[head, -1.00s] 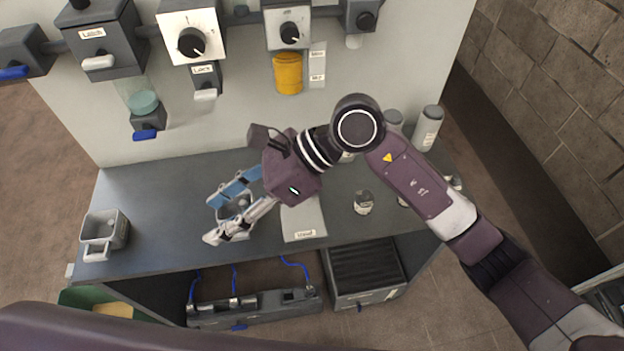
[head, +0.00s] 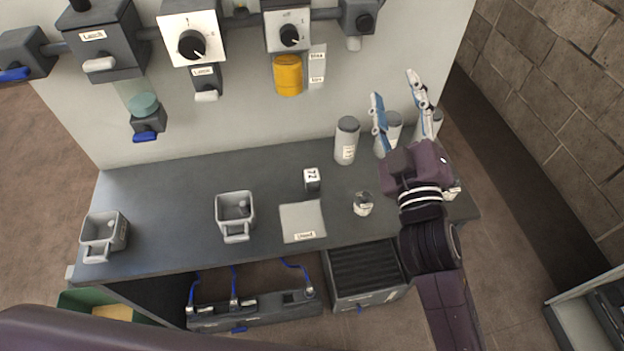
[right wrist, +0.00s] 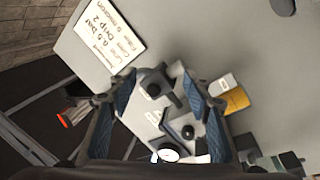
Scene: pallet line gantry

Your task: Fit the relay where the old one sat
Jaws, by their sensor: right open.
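I cannot tell for sure which thing is the relay. A small pale block with a dark-marked label (head: 312,174) stands on the grey bench, behind the flat pale pad (head: 302,222). Below the bench front is a dark strip (head: 262,309) with blue leads and several small fittings; its slots are too small to read. My right gripper (head: 396,97) is raised over the back right of the bench, in front of pale canisters, with its fingers spread and nothing visible between them. It also shows open in the right wrist view (right wrist: 160,108). My left gripper is not in view.
Two grey square cups stand on the bench, one in the middle (head: 235,214) and one at the left (head: 103,242). A small labelled pot (head: 363,204) and canisters (head: 346,146) stand to the right. Knob boxes and a yellow cylinder (head: 288,75) hang on the wall panel.

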